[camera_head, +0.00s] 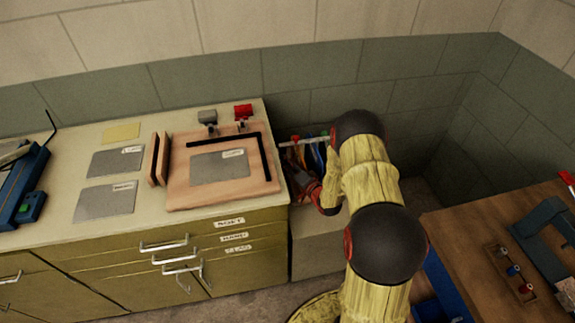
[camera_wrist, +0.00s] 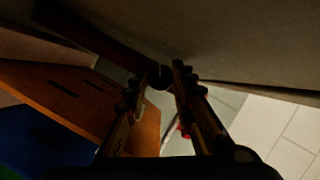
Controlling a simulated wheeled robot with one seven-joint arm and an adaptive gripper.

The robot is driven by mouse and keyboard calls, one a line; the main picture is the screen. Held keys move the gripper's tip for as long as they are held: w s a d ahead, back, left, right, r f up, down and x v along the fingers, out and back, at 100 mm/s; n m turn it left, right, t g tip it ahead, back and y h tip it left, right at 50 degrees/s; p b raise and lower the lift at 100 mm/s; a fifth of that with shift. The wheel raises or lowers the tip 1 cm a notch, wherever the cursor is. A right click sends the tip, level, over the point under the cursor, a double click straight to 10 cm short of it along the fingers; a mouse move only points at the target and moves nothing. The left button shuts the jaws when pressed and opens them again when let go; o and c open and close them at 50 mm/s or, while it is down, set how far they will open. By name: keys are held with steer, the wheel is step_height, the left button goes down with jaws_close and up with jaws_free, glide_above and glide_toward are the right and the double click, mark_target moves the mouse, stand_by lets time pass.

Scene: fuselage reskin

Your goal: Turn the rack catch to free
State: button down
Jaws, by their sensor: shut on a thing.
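The rack (camera_head: 291,143) is a pale bar with several coloured tools hanging below it, in the gap right of the counter in the head view. My yellow arm reaches down to it and hides its right part. My gripper (camera_wrist: 159,82) shows in the wrist view with its two dark fingers closed around a small dark round knob (camera_wrist: 160,75), which seems to be the rack catch. The light is dim, and I cannot tell which way the catch is turned. In the head view my arm hides the catch and the fingertips.
The counter (camera_head: 150,220) stands close left of my arm, with a pink board (camera_head: 185,196) and grey sheets on it. Tiled walls close off the back and right. A wooden table (camera_head: 455,230) with a small parts tray (camera_head: 505,265) stands at the right.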

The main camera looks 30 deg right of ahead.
steer(key=c, duration=1.5)
jaws_free()
